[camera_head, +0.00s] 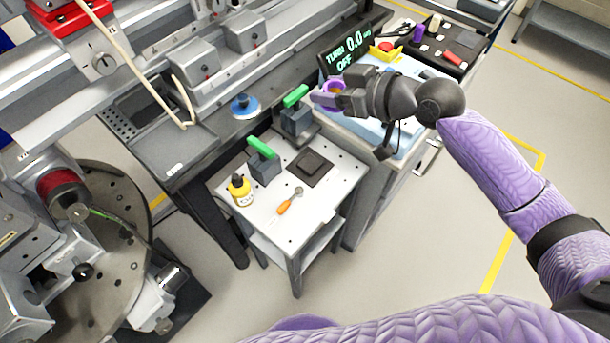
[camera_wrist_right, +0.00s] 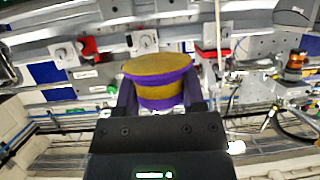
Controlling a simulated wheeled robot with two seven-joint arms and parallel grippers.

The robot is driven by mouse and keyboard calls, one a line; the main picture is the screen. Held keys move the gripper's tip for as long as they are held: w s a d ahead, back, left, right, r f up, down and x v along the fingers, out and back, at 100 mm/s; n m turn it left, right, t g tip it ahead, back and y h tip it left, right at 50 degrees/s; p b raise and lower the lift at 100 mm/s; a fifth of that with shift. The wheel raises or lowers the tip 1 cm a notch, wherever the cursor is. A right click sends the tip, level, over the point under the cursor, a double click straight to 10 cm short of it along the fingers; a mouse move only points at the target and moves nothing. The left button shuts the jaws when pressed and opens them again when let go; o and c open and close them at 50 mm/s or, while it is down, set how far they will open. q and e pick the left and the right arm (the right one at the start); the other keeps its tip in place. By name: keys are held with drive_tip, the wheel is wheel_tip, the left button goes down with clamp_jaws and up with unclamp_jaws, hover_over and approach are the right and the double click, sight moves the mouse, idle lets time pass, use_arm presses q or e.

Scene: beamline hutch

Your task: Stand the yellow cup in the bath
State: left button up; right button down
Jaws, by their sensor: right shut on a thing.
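My right gripper (camera_head: 332,96) is shut on a yellow cup (camera_wrist_right: 158,82) and holds it in the air. In the wrist view the cup sits between the two purple fingers, with its yellow top facing the camera and purple bands around it. I cannot make out a bath for certain in either view. My left gripper is not in view.
A display (camera_head: 348,50) and red button (camera_head: 385,47) stand behind the gripper. Floor is clear at right.

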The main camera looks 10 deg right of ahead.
wheel_tip(320, 180, down, 9)
drive_tip(key=w+d+m+t+h+b, duration=0.2)
drive_tip(key=d+m+h, duration=0.1)
drive_tip(key=m+h, duration=0.2)
hover_over(330, 171)
drive_tip(key=s, duration=0.3)
wheel_tip(330, 171, down, 8)
drive_tip(key=shift+t, duration=0.4)
drive_tip(key=f+b, duration=0.1)
drive_tip(key=f, duration=0.1)
drive_tip(key=f+b, duration=0.3)
drive_tip(key=f, duration=0.1)
drive_tip(key=shift+w+d+f, duration=0.1)
drive_tip(key=shift+d+f, duration=0.05)
drive_tip(key=shift+d, duration=0.25)
drive_tip(key=shift+f+b, duration=0.4)
drive_tip(key=shift+b, duration=0.15)
wheel_tip(330, 171, down, 3)
drive_tip(key=shift+f+b, duration=0.15)
drive_tip(key=shift+b, duration=1.05)
drive_tip(key=shift+r, duration=0.2)
drive_tip(key=shift+f, duration=0.4)
drive_tip(key=shift+c, duration=1)
unclamp_jaws()
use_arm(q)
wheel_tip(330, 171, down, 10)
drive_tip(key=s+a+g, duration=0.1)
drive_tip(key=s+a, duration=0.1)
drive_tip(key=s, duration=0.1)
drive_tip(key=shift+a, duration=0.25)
